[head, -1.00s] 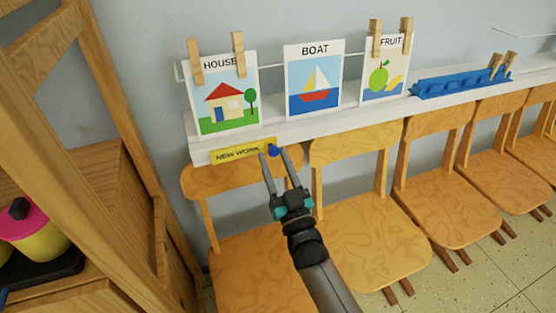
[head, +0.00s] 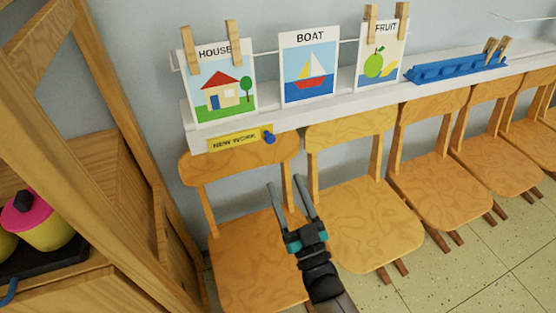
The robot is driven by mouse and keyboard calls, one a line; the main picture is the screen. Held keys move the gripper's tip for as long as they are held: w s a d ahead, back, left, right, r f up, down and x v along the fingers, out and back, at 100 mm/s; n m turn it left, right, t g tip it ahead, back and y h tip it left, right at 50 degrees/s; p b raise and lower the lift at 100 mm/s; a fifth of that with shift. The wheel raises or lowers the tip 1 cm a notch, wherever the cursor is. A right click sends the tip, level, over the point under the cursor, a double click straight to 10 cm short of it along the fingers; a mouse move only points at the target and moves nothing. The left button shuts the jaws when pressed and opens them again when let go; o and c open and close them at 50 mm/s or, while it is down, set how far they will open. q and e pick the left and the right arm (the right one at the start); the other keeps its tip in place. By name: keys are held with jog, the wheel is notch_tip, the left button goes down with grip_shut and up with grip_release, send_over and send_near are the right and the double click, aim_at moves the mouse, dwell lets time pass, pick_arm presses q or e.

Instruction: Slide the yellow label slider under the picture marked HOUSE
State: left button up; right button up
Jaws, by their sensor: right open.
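The yellow label slider (head: 235,139), reading NEW WORK, sits on the front edge of the white ledge (head: 340,112). A blue knob (head: 269,138) is at its right end. The HOUSE picture (head: 222,88) stands on the ledge directly above the slider, held by two wooden clothespins at its top. My right gripper (head: 288,186) is open and empty, below and right of the knob and apart from it, in front of the first chair. My left gripper is not in view.
The BOAT picture (head: 309,70) and FRUIT picture (head: 383,56) stand further right, with a blue rack (head: 455,68) beyond. Wooden chairs (head: 362,215) line up below the ledge. A wooden shelf frame (head: 125,110) stands close on the left.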

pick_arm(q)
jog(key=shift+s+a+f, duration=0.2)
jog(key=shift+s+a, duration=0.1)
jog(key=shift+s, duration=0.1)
pick_arm(e)
jog(key=v, duration=0.5)
jog(key=shift+s+d, duration=0.1)
